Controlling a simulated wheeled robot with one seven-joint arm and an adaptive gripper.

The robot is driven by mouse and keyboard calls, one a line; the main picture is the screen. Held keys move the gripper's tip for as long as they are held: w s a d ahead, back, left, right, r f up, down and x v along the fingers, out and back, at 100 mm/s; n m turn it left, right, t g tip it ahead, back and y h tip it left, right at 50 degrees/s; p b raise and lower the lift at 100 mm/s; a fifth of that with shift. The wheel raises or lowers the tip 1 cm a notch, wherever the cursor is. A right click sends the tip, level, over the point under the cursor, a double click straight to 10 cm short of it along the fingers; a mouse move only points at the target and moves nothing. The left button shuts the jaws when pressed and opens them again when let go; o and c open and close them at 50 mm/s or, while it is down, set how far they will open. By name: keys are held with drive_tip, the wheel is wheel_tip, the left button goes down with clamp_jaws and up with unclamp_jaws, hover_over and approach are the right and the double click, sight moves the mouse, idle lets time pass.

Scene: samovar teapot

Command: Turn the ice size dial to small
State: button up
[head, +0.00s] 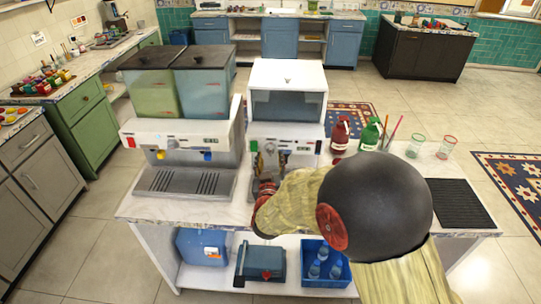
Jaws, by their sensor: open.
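The white ice machine (288,76) with a dark front window stands on the counter, left of centre. Its control panel (303,145) is on the lower front, with small marks too small to read. My arm reaches in from the lower right, and my gripper (269,165) is just in front of this panel. The fingers look spread apart with nothing held between them. I cannot make out the ice size dial or its setting; the gripper covers part of the panel. Whether the fingers touch the machine cannot be told.
A two-tank drink machine (182,140) stands close on the left. Red (340,134) and green (370,134) bottles and glasses (415,146) stand to the right, near a black mat (456,203). The lower shelf holds a blue crate (337,267).

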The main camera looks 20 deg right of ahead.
drive_tip(key=f+v, duration=0.1)
drive_tip(key=v, duration=0.7)
drive_tip(key=shift+s+r, duration=0.25)
drive_tip(key=shift+r, duration=0.3)
